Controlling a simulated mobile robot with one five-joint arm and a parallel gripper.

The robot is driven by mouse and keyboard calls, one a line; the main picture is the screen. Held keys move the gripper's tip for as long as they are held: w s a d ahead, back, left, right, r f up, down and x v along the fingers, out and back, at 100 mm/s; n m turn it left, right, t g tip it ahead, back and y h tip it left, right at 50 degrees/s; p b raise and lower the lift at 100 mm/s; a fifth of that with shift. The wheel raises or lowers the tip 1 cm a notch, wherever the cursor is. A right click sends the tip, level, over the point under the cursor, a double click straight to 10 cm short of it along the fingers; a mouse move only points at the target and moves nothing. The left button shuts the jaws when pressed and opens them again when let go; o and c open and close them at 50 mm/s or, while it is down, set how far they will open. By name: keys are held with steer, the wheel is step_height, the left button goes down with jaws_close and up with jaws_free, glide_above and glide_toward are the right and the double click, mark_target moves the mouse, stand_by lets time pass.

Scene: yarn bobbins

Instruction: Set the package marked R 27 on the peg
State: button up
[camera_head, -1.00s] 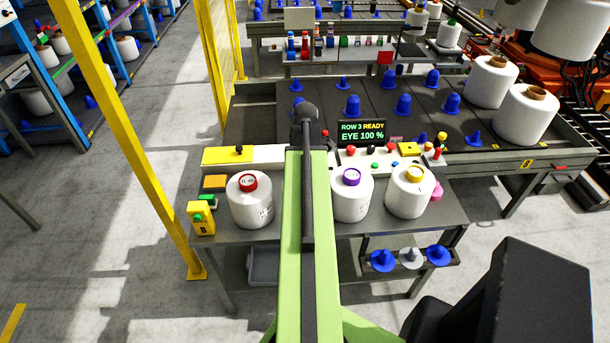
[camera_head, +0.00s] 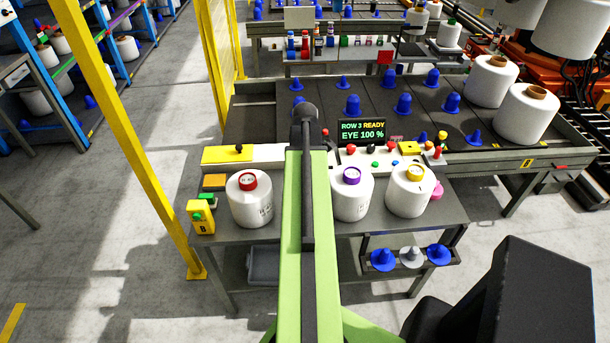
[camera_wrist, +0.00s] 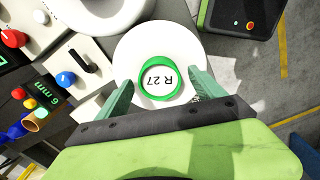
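The package marked R 27 (camera_wrist: 124,64) is a white bobbin with a green ring around its label, seen from above in the wrist view. My gripper (camera_wrist: 161,77) is open, its two green fingers apart on either side of the green ring, with small gaps to it. I cannot tell how high the fingers are above the package. In the head view, my arm hides the package and the fingers.
White bobbins with red (camera_head: 250,205), purple (camera_head: 352,203) and yellow (camera_head: 408,198) rings stand on the bench (camera_head: 215,256). A control panel with knobs and a display (camera_head: 362,132) lies behind them. Several blue cones stand on the table beyond. A yellow post (camera_head: 150,170) is left.

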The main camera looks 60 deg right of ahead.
stand_by(0.3)
step_height(320, 180, up, 17)
steer(key=p, duration=1.7)
steer(key=shift+r, duration=0.2)
steer(key=shift+f, duration=0.1)
